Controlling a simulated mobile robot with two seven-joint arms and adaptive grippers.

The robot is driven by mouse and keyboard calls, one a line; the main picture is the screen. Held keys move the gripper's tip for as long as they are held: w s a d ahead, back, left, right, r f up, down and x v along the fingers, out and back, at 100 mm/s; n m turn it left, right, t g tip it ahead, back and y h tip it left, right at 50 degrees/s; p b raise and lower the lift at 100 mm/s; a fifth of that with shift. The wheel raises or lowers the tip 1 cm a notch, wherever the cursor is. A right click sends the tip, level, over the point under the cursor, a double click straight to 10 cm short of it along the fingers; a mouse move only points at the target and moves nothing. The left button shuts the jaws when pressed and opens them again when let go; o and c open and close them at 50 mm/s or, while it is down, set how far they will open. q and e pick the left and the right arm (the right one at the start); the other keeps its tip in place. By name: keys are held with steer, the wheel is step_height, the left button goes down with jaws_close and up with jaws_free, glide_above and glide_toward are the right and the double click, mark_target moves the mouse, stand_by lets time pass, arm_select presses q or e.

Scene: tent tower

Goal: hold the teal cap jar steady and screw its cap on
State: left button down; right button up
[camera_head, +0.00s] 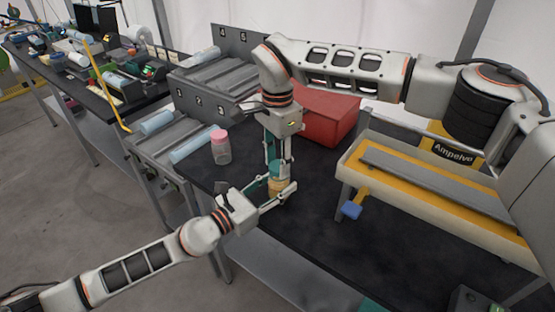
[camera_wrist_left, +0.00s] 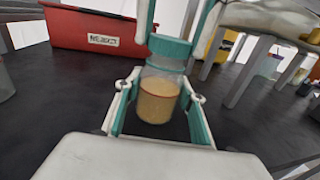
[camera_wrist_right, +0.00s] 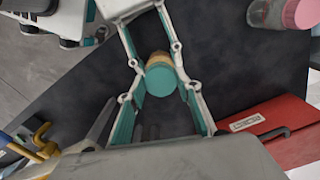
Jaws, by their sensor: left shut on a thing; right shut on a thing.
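The teal cap jar (camera_wrist_left: 158,98) is clear with tan contents and stands upright on the dark table. Its teal cap (camera_wrist_left: 170,47) sits on the jar's top; I cannot tell how tight it is. My left gripper (camera_wrist_left: 158,105) is shut around the jar's body from the side. My right gripper (camera_wrist_right: 160,78) comes from above and is shut on the cap, which shows as a teal disc (camera_wrist_right: 162,80) between its fingers. In the head view the fingers of both grippers partly hide the jar (camera_head: 275,186).
A pink-capped jar (camera_head: 221,150) stands to the left on the table. A red box (camera_head: 328,115) is behind the grippers. Grey numbered racks (camera_head: 195,105) are at the back left.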

steer(key=shift+f, duration=0.35)
